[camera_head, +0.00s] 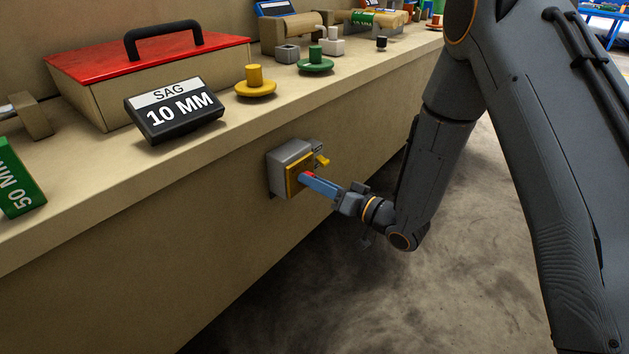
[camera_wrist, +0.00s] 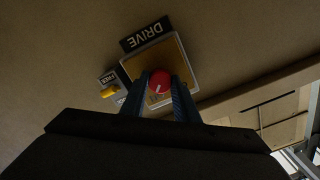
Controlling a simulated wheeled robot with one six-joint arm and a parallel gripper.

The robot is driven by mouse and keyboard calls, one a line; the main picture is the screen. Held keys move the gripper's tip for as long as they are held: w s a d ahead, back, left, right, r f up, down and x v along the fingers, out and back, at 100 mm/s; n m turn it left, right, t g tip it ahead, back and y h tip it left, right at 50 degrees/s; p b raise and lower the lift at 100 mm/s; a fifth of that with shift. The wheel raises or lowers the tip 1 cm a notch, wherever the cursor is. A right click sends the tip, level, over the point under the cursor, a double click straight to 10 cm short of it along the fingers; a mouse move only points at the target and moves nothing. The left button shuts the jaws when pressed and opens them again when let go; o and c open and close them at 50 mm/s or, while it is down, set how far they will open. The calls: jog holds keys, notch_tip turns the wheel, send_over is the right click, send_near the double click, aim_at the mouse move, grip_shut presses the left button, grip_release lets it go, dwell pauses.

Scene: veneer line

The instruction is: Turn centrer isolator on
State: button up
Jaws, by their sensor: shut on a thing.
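The isolator is a grey box (camera_head: 283,172) with a yellow face plate on the front of the bench. Its round red knob (camera_wrist: 159,81) with a pale pointer mark shows in the wrist view, in the middle of the yellow plate (camera_wrist: 167,57). A black label reading DRIVE (camera_wrist: 146,34) is beside the plate, upside down in that view. My gripper (camera_head: 308,178) reaches the plate from the right, its blue fingers shut on the red knob. The fingers also show on both sides of the knob in the wrist view (camera_wrist: 159,88). The fingers hide the knob's sides.
A small yellow lever (camera_head: 322,161) sticks out beside the box, with a FREE label (camera_wrist: 107,77) near it. On the bench top are a SAG 10 MM block (camera_head: 175,112), a red-lidded box (camera_head: 150,62) and yellow and green knobs. The floor right of the bench is clear.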

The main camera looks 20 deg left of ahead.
dwell(0.3)
jog(key=o, duration=1.1)
jog(key=shift+c, duration=0.2)
jog(key=v, duration=0.8)
jog(key=shift+w, duration=0.1)
